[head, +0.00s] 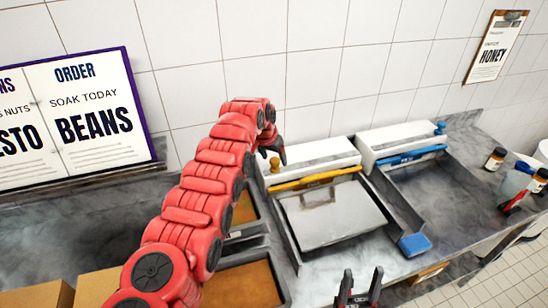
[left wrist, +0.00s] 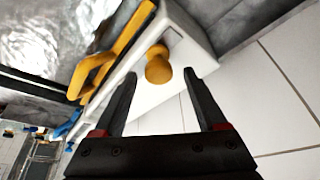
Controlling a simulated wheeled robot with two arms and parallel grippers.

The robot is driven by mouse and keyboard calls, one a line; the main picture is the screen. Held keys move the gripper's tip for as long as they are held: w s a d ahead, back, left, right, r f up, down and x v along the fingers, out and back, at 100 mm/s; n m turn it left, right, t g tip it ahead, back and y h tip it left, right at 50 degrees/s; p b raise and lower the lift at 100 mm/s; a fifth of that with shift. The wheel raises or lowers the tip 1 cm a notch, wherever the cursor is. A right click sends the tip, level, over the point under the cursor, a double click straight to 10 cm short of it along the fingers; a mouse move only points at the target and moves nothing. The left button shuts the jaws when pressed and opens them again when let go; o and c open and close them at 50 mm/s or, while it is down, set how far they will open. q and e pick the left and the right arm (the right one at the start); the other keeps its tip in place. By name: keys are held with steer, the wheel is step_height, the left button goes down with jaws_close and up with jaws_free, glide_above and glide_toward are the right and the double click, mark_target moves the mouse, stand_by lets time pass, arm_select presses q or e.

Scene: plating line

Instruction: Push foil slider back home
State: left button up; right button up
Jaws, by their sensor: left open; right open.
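Two white dispenser boxes stand against the wall, and the pictures do not clearly label which is the foil one. The left box (head: 312,154) has a yellow slider bar (head: 318,180) along its front and a yellow knob (left wrist: 158,66) at its left end. The right box (head: 398,138) has a blue slider bar (head: 412,157). My left gripper (head: 272,152) is open at the left end of the left box. In the left wrist view the knob shows between the fingers' lines, with nothing gripped. My right gripper (head: 358,285) is open and empty, low in front.
A grey lidded tray (head: 328,222) sits before the left box. A blue block (head: 413,244) lies at the front of the right unit. Brown-filled bins (head: 240,285) stand at the left. Jars (head: 494,158) stand at the right. The tiled wall is close behind.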

arm_select(q)
steer(key=shift+f, duration=0.25)
jaws_close()
stand_by(0.3)
stand_by(1.0)
